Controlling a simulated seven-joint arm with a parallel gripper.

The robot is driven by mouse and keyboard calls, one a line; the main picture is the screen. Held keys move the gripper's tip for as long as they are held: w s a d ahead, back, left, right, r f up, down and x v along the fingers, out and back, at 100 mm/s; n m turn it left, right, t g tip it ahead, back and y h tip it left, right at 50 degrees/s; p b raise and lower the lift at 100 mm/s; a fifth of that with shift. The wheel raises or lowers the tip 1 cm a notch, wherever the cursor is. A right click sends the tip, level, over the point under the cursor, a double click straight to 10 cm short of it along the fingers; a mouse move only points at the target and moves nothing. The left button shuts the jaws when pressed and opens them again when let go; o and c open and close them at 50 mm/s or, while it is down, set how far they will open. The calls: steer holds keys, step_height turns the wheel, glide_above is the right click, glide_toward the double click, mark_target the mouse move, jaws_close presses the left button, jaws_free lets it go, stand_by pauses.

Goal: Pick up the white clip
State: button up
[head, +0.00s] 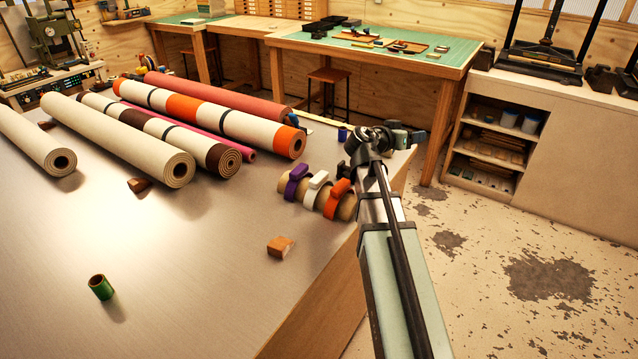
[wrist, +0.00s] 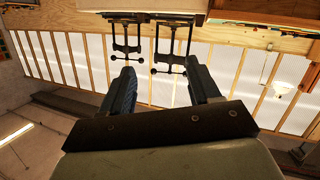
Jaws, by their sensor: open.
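The white clip (head: 316,187) sits on a short tan tube lying at the right end of the metal table, in the head view. It is between a purple clip (head: 296,181) on its left and an orange clip (head: 338,196) on its right, on the same tube. My gripper (head: 412,138) is up and to the right of the clips, turned away from them. In the wrist view my gripper (wrist: 161,82) is open, with nothing between its two fingers. No clip shows in the wrist view.
Several long rolls (head: 120,140) lie across the table's far left. A dark blue object (head: 343,133) stands behind the clips. The table's near middle is mostly clear.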

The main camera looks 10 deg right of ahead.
steer(key=a+r+m+t, duration=0.1)
steer(key=a+r+m, duration=0.1)
steer(key=a+r, duration=0.45)
steer(key=t+y, duration=0.2)
glide_above(322, 177)
steer(key=w+d, duration=0.2)
steer(key=d, duration=0.5)
steer(key=s+a+f+n, duration=0.1)
steer(key=a+f, duration=0.2)
steer(key=f, duration=0.1)
steer(key=s+a+f+n+y, duration=0.1)
steer(key=s+a+f, duration=0.1)
steer(key=a+f, duration=0.1)
steer(key=s+a+f+y, duration=0.1)
steer(key=s+a+f, duration=0.1)
steer(key=a+f, duration=0.2)
steer(key=shift+a+f+n, duration=0.35)
steer(key=shift+a+n, duration=0.05)
steer(key=shift+a, duration=0.25)
steer(key=shift+x, duration=3.7)
steer(key=shift+s+f, duration=0.15)
steer(key=shift+f, duration=0.05)
steer(key=c, duration=1)
steer(key=shift+r, duration=0.15)
steer(key=shift+c, duration=0.2)
